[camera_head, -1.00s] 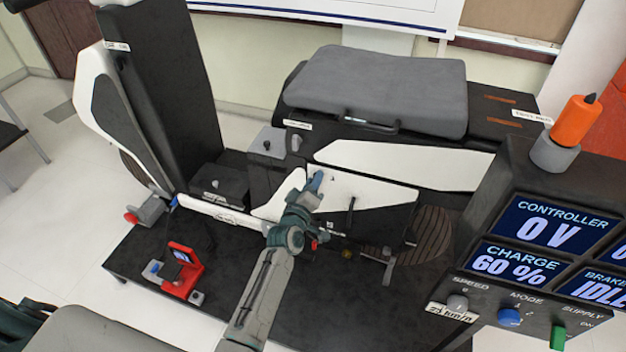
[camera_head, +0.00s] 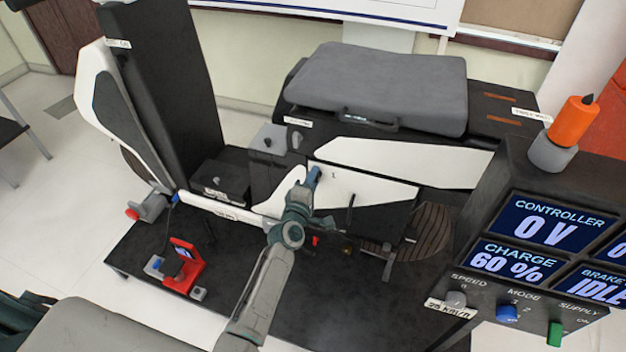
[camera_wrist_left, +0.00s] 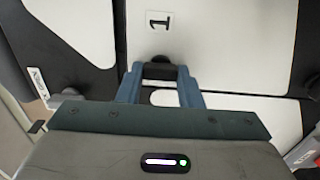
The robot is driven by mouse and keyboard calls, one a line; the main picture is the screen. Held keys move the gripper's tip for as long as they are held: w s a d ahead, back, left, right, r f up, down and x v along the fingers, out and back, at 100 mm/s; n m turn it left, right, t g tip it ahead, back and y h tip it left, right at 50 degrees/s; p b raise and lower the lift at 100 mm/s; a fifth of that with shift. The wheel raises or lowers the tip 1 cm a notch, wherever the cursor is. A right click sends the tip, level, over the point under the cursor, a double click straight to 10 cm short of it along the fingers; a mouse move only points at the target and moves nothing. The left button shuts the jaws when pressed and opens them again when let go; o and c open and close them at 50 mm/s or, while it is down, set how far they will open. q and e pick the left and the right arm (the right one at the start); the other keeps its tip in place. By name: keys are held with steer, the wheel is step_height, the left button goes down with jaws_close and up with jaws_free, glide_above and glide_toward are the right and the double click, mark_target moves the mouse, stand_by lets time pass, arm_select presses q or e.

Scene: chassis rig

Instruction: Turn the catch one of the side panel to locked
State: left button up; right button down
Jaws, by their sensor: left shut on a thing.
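The white side panel (camera_head: 375,188) is on the low side of the dark chassis in the head view. It also shows in the left wrist view (camera_wrist_left: 215,40), with a label "1" (camera_wrist_left: 158,20) above the catch. Catch one (camera_wrist_left: 160,70) is a small black knob there, between the two blue fingers. My left gripper (camera_wrist_left: 161,78) is shut on it; in the head view the gripper (camera_head: 313,176) covers the catch. Whether the catch stands at locked cannot be read. My right gripper is not in view.
A grey seat cushion (camera_head: 375,90) lies above the panel. A console (camera_head: 480,285) with screens and knobs stands at the right. A red stand (camera_head: 184,272) is on the dark platform at the left. A black handle (camera_head: 351,212) sticks out from the panel.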

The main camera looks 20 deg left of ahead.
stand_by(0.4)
arm_select(q)
steer(key=o, duration=1)
steer(key=s, duration=0.5)
steer(key=s+b, duration=0.1)
steer(key=s, duration=0.4)
steer(key=shift+s+a, duration=0.2)
steer(key=shift+s, duration=0.2)
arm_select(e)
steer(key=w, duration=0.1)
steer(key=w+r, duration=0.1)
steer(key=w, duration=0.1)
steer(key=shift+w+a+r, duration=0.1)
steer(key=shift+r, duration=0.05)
